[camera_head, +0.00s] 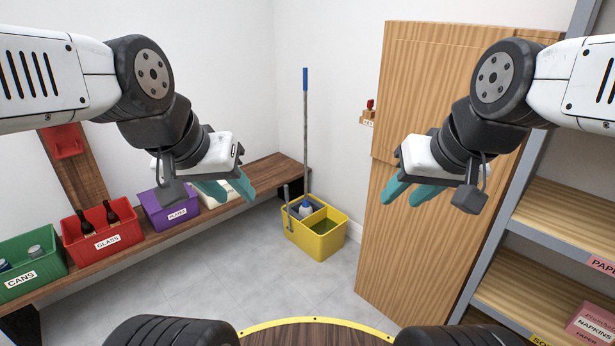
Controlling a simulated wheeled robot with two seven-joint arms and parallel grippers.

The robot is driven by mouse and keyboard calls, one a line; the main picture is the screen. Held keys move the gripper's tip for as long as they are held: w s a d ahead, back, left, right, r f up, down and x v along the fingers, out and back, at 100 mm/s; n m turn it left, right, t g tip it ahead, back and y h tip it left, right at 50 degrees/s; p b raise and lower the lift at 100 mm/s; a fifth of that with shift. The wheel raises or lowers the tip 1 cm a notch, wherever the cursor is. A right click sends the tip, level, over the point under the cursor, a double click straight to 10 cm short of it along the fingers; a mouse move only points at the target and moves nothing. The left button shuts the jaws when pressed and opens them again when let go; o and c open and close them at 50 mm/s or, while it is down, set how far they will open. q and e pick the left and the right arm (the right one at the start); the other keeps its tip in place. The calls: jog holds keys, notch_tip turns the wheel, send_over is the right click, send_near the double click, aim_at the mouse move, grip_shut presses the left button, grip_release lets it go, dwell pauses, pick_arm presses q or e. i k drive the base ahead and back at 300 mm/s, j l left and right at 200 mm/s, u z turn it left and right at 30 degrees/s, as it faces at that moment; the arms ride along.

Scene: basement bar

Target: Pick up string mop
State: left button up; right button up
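The string mop (305,130) shows as a long grey handle with a blue tip. It stands nearly upright in a yellow bucket (322,246) on the floor near the room's corner. A blue and grey piece sits by the foot of the handle; I cannot tell whether it belongs to the mop, and no strings are clearly seen. My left gripper (237,199) hangs in the air left of the mop, its teal fingers apart and empty. My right gripper (399,203) hangs right of the mop in front of a wooden door, also open and empty. Neither touches the mop.
A wooden bench (276,172) along the left wall holds green (28,274), red (103,249) and purple (171,216) bins. A tall wooden door panel (425,250) and metal-framed shelves (565,215) stand at right. The tiled floor before the bucket is clear. A yellow-rimmed round top (318,332) is at the bottom.

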aim_at(306, 209)
jog(key=i+j+z, duration=0.1)
jog(key=i+j, duration=0.25)
jog(key=i, duration=0.25)
jog(key=i+j+z, duration=0.1)
jog(key=i+j, duration=0.35)
jog(key=i, duration=0.15)
jog(key=i+j, duration=0.45)
jog(key=i, duration=0.15)
jog(key=i+j+z, duration=0.1)
jog(key=i, duration=0.45)
